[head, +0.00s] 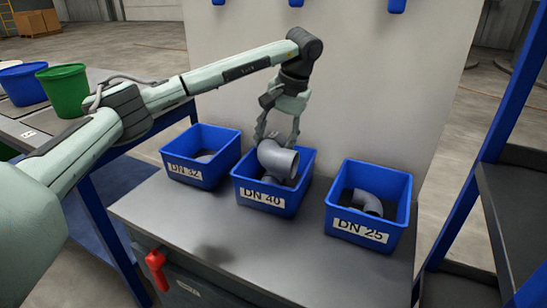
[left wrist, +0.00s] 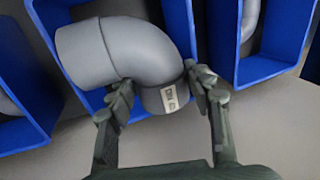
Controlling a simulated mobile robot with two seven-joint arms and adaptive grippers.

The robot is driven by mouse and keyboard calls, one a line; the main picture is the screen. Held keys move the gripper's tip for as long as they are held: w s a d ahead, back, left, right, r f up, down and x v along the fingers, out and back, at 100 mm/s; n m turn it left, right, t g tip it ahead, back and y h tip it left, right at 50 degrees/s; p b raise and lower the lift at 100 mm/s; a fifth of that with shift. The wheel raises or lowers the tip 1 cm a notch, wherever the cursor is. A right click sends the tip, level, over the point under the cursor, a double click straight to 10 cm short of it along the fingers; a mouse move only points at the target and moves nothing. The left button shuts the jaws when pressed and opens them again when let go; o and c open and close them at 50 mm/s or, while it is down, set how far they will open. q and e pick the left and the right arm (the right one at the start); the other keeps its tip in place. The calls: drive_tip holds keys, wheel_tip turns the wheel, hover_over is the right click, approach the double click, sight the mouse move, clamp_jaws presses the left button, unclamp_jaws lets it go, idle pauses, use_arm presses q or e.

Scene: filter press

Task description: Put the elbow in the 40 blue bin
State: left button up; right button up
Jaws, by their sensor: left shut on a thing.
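A grey pipe elbow (head: 277,157) is held by my left gripper (head: 277,136) just above the blue bin labelled DN 40 (head: 261,195). In the left wrist view my left gripper (left wrist: 160,92) is shut on one end of the elbow (left wrist: 120,52), beside a small label that I cannot read. The elbow's wide open end faces right in the head view. Another grey part shows inside the DN 40 bin, partly hidden below the held elbow. My right gripper is not in view.
The blue DN 32 bin (head: 192,173) stands left and the blue DN 25 bin (head: 362,237) right, each with a grey part inside. All stand on a grey cabinet top (head: 230,240). A green bucket (head: 64,90) stands at the left. A blue rack post (head: 500,110) rises at the right.

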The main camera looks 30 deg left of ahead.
sight(273, 154)
use_arm(q)
wheel_tip(273, 154, down, 3)
drive_tip(key=shift+f, duration=0.45)
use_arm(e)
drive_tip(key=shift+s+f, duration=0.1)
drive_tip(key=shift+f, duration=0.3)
use_arm(q)
drive_tip(key=shift+f, duration=0.2)
drive_tip(key=o, duration=1.1)
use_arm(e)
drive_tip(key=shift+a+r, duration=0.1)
use_arm(q)
drive_tip(key=shift+r, duration=0.15)
